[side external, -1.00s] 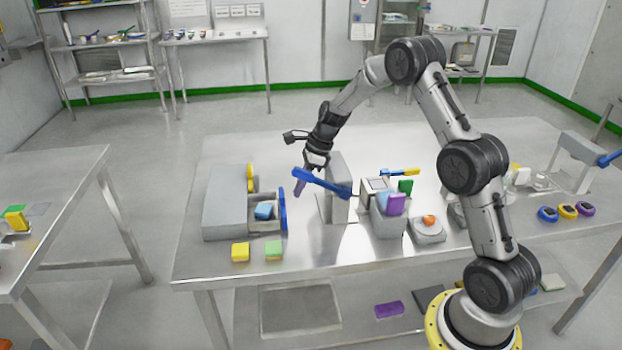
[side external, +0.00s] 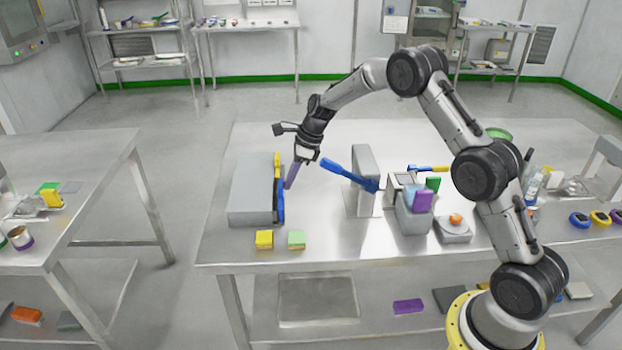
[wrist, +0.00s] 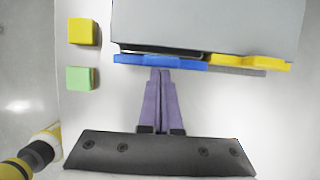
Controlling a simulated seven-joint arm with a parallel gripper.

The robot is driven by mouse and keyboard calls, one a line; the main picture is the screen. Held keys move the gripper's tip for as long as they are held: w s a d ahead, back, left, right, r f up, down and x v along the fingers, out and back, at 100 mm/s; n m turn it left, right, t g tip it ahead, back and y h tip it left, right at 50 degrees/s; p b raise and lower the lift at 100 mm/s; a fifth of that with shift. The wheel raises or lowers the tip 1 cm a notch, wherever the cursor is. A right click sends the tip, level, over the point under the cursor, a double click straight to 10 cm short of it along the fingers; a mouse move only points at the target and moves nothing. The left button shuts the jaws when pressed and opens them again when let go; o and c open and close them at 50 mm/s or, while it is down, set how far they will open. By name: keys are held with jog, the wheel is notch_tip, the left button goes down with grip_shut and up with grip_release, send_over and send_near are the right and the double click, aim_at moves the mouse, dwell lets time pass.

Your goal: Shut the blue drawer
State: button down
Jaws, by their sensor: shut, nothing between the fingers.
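The blue drawer (side external: 281,201) is the front-side drawer of a grey cabinet (side external: 252,190). Its blue front sits close against the cabinet in the side view, with only a thin dark gap along it in the wrist view (wrist: 145,60). My gripper (side external: 290,182) has its purple fingers together with nothing between them. In the wrist view the fingertips (wrist: 161,72) touch, or nearly touch, the blue front near its middle. The inside of the drawer is hidden.
The cabinet's yellow drawer front (side external: 277,163) is beside the blue one. A yellow block (side external: 264,239) and a green-topped block (side external: 296,239) lie in front of the cabinet. A grey stand with a blue lever (side external: 350,175) is to the right.

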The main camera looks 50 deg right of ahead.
jog(key=shift+w+a, duration=0.6)
jog(key=shift+a, duration=0.1)
